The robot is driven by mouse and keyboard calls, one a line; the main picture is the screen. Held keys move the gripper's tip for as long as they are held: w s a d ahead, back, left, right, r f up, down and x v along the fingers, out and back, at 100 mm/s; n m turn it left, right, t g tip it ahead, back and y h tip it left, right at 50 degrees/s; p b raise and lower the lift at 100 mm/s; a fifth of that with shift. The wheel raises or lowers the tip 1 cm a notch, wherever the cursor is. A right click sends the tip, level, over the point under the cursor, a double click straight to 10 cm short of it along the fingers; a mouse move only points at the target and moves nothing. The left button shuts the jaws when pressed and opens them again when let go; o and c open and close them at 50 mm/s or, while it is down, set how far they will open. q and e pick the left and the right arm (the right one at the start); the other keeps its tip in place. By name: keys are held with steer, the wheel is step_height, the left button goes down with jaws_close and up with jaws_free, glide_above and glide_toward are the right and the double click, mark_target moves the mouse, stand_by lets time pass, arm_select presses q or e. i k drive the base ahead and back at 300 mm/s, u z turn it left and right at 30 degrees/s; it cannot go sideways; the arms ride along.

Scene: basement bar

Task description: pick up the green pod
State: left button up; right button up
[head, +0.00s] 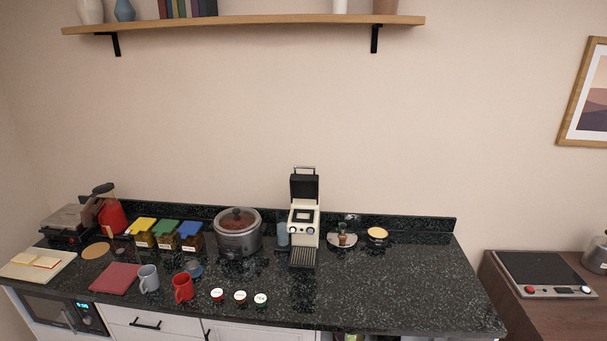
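The green pod (261,300) sits on the dark speckled counter (400,290) near its front edge. It is the rightmost of three small white-topped pods in a row, with a green rim. A red-rimmed pod (240,297) is just left of it, and another red-rimmed pod (217,295) is further left. The pods stand apart from each other. Neither of my grippers shows in the head view.
A red mug (183,288) and a grey mug (149,279) stand left of the pods. A cream coffee machine (303,227) with its lid raised stands behind, right of a slow cooker (238,236). The counter's right part is clear.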

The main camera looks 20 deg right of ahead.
mark_target(260, 300)
steer(key=u, duration=0.65)
steer(key=i, duration=1.1)
steer(key=z, duration=0.3)
